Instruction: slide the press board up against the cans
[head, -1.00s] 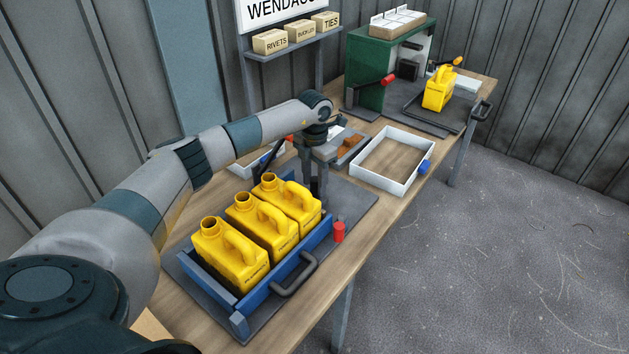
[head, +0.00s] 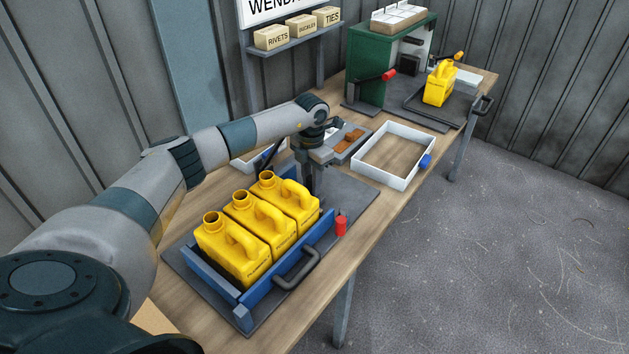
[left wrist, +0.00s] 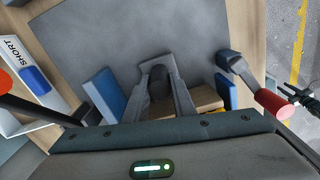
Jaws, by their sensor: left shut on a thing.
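Three yellow cans stand in a row in the blue-walled frame (head: 262,293): front (head: 238,255), middle (head: 268,222), rear (head: 297,198). They stand close together. My left gripper (head: 310,180) points down at the rear end of the row. In the left wrist view my left gripper (left wrist: 160,85) is shut on a dark upright grip at the tan press board (left wrist: 205,100), which lies between blue side pieces. The head view hides the board behind the rear can and gripper, so contact with that can cannot be told.
A red-handled lever (head: 341,226) stands by the frame's right side, near the gripper. A dark handle (head: 298,272) sticks out in front. Beyond are a white open tray (head: 398,183), a brown-block bin (head: 345,152) and a green press stand (head: 368,70) with another yellow can (head: 439,84).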

